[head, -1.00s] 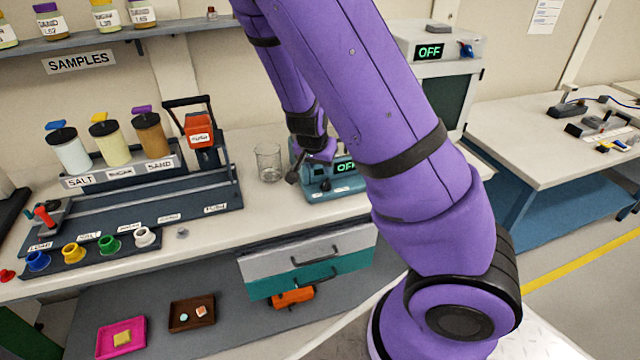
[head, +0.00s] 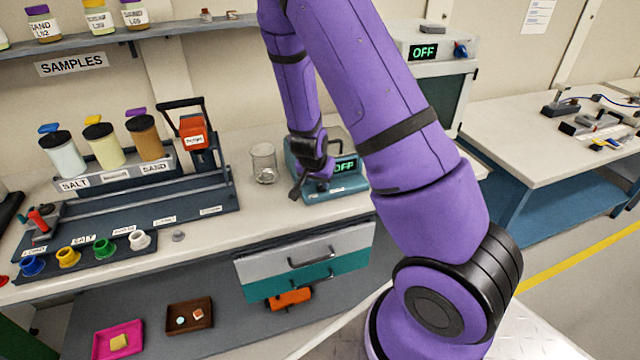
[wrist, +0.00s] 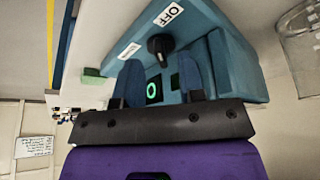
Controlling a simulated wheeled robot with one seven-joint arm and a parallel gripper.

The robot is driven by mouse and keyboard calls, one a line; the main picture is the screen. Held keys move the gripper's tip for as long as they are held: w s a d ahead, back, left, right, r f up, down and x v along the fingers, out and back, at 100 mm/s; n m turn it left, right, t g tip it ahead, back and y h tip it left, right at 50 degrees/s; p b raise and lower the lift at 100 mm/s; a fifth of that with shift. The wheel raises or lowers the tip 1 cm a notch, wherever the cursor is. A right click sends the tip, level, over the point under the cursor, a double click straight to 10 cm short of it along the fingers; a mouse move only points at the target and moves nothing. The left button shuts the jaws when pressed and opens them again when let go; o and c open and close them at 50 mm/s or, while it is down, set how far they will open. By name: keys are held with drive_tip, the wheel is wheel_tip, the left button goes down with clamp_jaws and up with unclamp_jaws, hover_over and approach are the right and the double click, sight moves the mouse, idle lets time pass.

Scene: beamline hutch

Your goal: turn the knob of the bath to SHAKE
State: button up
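The bath is a teal box (head: 345,186) on the bench, with a green OFF display (head: 344,166). My gripper (head: 299,188) is at its front left in the head view. In the wrist view, the bath (wrist: 235,60) fills the middle and its black knob (wrist: 160,46) stands just beyond my gripper (wrist: 161,64). The two blue fingers are apart, with nothing seen between their tips. An OFF label (wrist: 168,14) and another label (wrist: 130,50), too small to read, sit near the knob. I cannot tell where the knob points. In the head view the knob is not clearly seen.
A glass beaker (head: 263,163) stands close to the bath's left, and shows at the wrist view's right edge (wrist: 300,40). A grey device (head: 440,46) with its own OFF display is behind my arm. A drawer unit (head: 315,250) hangs below the bench front.

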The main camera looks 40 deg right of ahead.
drive_tip(key=shift+x, duration=1.25)
clamp_jaws()
